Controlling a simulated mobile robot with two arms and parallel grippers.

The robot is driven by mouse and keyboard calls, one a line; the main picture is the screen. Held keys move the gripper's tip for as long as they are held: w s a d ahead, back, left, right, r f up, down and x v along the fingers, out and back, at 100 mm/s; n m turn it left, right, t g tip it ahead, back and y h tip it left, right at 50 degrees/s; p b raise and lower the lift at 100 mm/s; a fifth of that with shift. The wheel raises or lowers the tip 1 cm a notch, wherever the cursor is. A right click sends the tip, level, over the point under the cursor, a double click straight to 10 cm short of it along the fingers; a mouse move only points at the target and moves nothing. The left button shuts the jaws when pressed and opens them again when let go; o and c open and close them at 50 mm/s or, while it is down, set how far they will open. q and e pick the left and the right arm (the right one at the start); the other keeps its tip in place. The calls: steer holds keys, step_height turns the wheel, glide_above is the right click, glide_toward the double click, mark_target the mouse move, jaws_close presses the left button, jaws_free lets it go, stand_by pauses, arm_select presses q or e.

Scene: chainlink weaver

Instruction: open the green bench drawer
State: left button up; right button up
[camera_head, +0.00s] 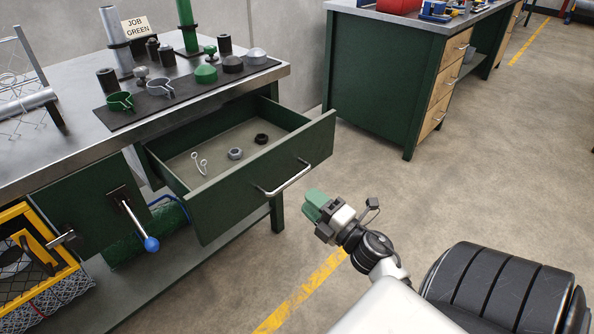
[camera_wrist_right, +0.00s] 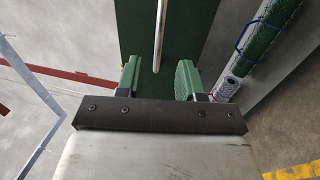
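The green bench drawer (camera_head: 262,165) is pulled well out from the workbench, and its inside shows. A metal bar handle (camera_head: 286,180) is on its front. My right gripper (camera_head: 316,204), with green fingertips, is just in front of and below the handle, apart from it. In the right wrist view my right gripper (camera_wrist_right: 159,80) is open with nothing between its fingers. The handle (camera_wrist_right: 160,35) shows ahead against the green drawer front (camera_wrist_right: 136,30). My left gripper is not in view.
The drawer holds a grey ring (camera_head: 235,153), a black ring (camera_head: 261,139) and a pale hook-like piece (camera_head: 199,163). A blue-knobbed lever (camera_head: 151,243) sticks out left of the drawer. A second green bench (camera_head: 375,80) stands behind. Floor to the right is clear.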

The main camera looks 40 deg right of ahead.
steer(key=v, duration=0.2)
steer(key=shift+s, duration=0.3)
steer(key=shift+f, duration=0.1)
stand_by(0.3)
